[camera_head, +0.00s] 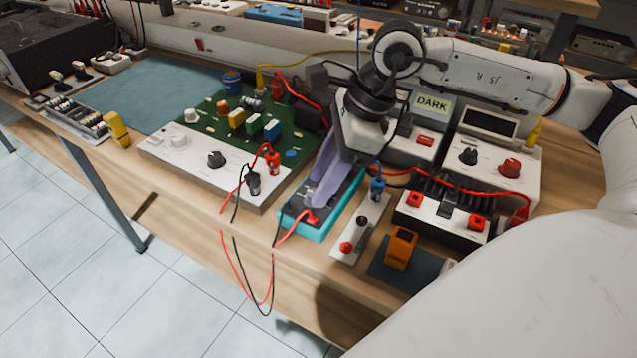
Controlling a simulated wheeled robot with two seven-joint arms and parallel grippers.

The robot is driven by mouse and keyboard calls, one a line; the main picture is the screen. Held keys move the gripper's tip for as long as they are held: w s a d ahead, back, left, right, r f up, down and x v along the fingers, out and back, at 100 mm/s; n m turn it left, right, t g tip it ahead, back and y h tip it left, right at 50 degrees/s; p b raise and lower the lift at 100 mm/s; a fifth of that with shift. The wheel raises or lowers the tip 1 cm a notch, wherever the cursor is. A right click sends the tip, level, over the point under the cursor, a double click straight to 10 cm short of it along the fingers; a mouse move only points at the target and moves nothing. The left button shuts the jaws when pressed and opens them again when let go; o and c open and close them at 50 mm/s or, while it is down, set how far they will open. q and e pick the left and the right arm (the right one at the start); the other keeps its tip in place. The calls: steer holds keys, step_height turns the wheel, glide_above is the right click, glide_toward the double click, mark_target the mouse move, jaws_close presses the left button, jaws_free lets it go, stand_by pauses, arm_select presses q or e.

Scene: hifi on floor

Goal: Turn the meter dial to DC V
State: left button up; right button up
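The meter (322,232) is a teal-edged box with a dark face, lying near the front edge of the wooden bench. A red lead and a black lead run to its near end. My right gripper (317,200) reaches down over the meter, its pale purple fingers covering the middle and far part of its face. The dial and its markings are hidden behind the fingers. I cannot tell whether the fingers touch the dial, or whether they are open or shut. My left gripper is not in view.
A green circuit board with a white knob panel (195,160) stands left of the meter. A narrow white switch plate (350,247), an orange block (401,247) and a black terminal box (440,228) stand to its right. Red and black leads hang over the bench's front edge.

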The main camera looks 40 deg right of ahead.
steer(key=shift+x, duration=0.75)
steer(key=shift+f, duration=0.1)
jaws_close()
